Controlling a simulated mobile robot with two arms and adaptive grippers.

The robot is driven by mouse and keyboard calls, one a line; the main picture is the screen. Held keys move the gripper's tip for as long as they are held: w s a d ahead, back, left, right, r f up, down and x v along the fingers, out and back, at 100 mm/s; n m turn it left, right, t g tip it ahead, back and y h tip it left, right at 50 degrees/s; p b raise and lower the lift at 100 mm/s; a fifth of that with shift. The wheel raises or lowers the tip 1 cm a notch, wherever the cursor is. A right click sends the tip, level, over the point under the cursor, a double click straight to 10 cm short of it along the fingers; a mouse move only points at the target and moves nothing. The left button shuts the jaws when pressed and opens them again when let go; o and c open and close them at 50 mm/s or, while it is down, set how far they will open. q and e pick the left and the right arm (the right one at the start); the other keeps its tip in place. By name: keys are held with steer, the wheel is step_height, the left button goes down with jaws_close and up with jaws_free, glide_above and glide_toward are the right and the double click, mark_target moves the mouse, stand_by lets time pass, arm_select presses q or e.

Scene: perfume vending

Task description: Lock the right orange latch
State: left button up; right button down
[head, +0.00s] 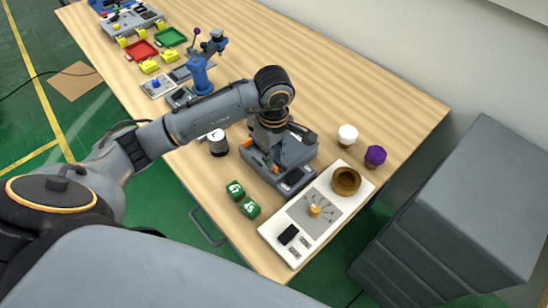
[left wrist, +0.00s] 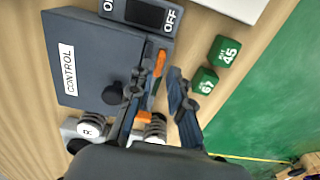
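A grey control box (head: 290,150) stands on the wooden table. In the left wrist view the box (left wrist: 85,60) is labelled CONTROL. An orange latch (left wrist: 157,68) is on its side near the OFF switch. A second orange piece (left wrist: 144,118) is farther along the same side, partly hidden by a finger. The two orange parts also show in the head view, near the box's front side. My left gripper (left wrist: 167,72) points down at this side, its fingers apart with one beside the latch near the switch. Contact cannot be told. My right gripper is not in view.
Green number cubes (head: 242,199) stand in front of the box. A white and black cylinder (head: 217,143) is to its left. A white tray (head: 272,229) with a brown bowl (head: 346,181) lies to the right. White and purple knobs are behind the tray.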

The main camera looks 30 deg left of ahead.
mark_target(273, 169)
arm_select(q)
steer(key=shift+f, duration=0.6)
steer(key=shift+s+f, duration=0.1)
steer(key=shift+f, duration=0.7)
jaws_close()
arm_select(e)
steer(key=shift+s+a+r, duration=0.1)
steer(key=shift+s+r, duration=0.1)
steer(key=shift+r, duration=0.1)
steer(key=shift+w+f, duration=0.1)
